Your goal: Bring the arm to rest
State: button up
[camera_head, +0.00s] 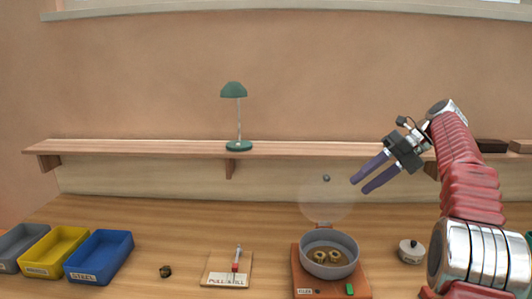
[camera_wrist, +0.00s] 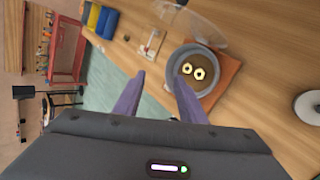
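My gripper (camera_head: 366,181) is in the air above the bench, to the upper right of the grey pot, with nothing between its two purple fingers. The fingers are apart. In the wrist view my gripper (camera_wrist: 157,88) also shows its fingers apart and empty. My red arm comes in from the right side of the head view.
A grey pot (camera_head: 342,269) holding two ring-shaped pieces sits on an orange base (camera_head: 303,287), with a clear round lid (camera_head: 326,203) tilted up behind. Grey, yellow and blue trays (camera_head: 100,257) stand left. A shelf (camera_head: 150,148) carries a green lamp (camera_head: 234,91). A lidded white pot (camera_head: 411,251) sits right.

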notch_tip(320, 180, down, 9)
jog(key=w+d+n+h, duration=0.1)
jog(key=w+d+n, duration=0.15)
jog(key=n, duration=0.45)
jog(key=s+a+f+n+h, duration=0.1)
jog(key=s+f+n+h, duration=0.2)
jog(key=s+n, duration=0.4)
jog(key=s+a+n+t+h, duration=0.1)
jog(key=s+a+n, duration=0.3)
jog(key=s, duration=0.6)
jog(key=s+a+f+n+t+h, duration=0.1)
jog(key=s+a+n, duration=0.3)
jog(key=s+n, duration=0.5)
jog(key=s+a+f+n+t+h, duration=0.1)
jog(key=s+a+n, duration=0.4)
jog(key=s, duration=0.7)
jog(key=shift+s+f+n+t+h, duration=0.2)
jog(key=shift+s+n+t+h, duration=0.15)
jog(key=shift+n+t+h, duration=0.35)
